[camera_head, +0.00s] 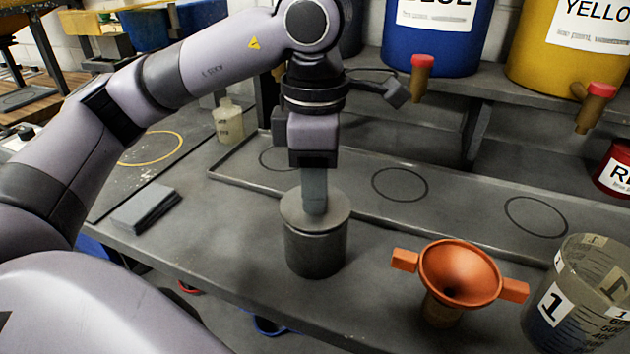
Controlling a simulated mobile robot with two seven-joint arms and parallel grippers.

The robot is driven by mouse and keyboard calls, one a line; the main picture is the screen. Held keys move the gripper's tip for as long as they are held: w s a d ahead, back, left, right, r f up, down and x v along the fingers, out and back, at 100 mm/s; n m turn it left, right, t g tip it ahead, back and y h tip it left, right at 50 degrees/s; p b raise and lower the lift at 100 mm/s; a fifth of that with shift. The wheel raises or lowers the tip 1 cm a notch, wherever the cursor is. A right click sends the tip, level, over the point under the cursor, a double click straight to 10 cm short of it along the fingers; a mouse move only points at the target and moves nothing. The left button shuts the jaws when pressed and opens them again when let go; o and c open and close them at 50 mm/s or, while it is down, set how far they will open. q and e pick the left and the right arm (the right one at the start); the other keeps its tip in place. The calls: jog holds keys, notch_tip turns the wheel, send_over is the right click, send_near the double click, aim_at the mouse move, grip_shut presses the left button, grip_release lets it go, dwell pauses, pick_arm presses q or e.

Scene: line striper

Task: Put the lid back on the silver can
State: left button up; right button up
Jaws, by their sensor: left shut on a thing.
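The silver can (316,252) stands upright on the grey bench near the middle of the camera_head view. Its round grey lid (335,214) is level at the can's top and reaches slightly past its sides. I cannot tell whether the lid is fully seated or a little above the rim. My left gripper (314,207) points straight down and is shut on the lid at its middle. The fingers hide the part they grip. My right gripper is not in view.
An orange funnel (460,272) and a clear measuring cup (575,305) stand right of the can. Blue (436,40) and yellow (570,60) drums with taps sit on the shelf behind. The raised-edge tray area behind has free room.

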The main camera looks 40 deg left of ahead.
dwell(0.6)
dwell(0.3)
pick_arm(q)
jog(key=o, duration=1.6)
jog(key=shift+r+p, duration=1.7)
jog(key=shift+r, duration=0.85)
jog(key=shift+r+p, duration=0.95)
